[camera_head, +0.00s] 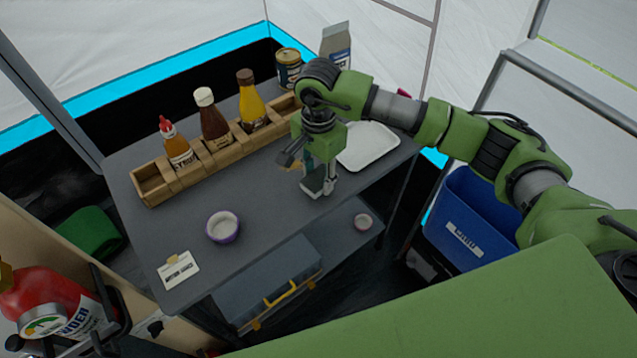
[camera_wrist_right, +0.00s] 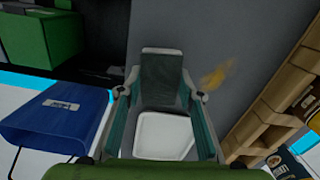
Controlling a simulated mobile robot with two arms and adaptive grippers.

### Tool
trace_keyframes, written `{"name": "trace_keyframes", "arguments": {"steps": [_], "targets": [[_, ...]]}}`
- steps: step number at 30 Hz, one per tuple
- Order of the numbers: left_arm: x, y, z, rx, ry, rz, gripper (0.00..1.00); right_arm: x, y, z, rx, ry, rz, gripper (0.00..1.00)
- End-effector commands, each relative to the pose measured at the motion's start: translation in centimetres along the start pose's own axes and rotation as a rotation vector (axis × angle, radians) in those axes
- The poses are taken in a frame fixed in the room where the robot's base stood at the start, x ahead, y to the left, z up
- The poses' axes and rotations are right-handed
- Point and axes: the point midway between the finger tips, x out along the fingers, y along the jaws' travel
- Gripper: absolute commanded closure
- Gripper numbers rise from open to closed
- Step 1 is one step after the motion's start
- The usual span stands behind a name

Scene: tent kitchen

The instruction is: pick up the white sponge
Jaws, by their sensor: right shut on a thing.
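My right gripper (camera_head: 318,184) points down over the grey table, just left of the white tray. In the wrist view its two fingers (camera_wrist_right: 161,85) are shut on a block-shaped sponge (camera_wrist_right: 161,76). The sponge's broad face looks dark grey-green there, with a pale edge at the far end. In the head view the fingers mostly hide the sponge, and I cannot tell whether it touches the tabletop. My left gripper is not in view.
The white tray (camera_head: 368,150) lies beside the gripper. A wooden rack (camera_head: 152,186) with sauce bottles stands behind. A purple-rimmed bowl (camera_head: 223,227) and a card (camera_head: 178,270) are at the front left. A blue bin (camera_head: 470,215) stands right of the table.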

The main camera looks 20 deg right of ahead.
Motion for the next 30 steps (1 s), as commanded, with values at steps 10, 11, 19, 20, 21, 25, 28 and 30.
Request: {"name": "trace_keyframes", "arguments": {"steps": [10,11,19,20,21,25,28,30], "targets": [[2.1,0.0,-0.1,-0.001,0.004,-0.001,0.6,-6.8,4.3,4.9,-0.008,0.001,-0.003,0.75],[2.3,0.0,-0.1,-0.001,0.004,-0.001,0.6,-7.1,4.8,5.4,-0.007,0.002,-0.004,0.75],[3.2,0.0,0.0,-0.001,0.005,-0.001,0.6,-9.5,8.2,9.2,-0.005,0.001,-0.003,0.75],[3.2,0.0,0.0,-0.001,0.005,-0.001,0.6,-9.7,8.4,9.4,-0.004,0.001,-0.002,0.75],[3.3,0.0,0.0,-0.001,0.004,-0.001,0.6,-9.9,8.7,9.7,-0.002,0.001,-0.002,0.75],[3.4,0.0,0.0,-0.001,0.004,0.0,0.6,-10.3,9.2,10.3,0.0,0.0,-0.001,0.75],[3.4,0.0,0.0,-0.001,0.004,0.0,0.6,-10.4,9.4,10.4,0.0,0.0,-0.001,0.75],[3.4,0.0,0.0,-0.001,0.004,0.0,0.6,-10.4,9.4,10.4,0.0,0.0,-0.001,0.75]]}}
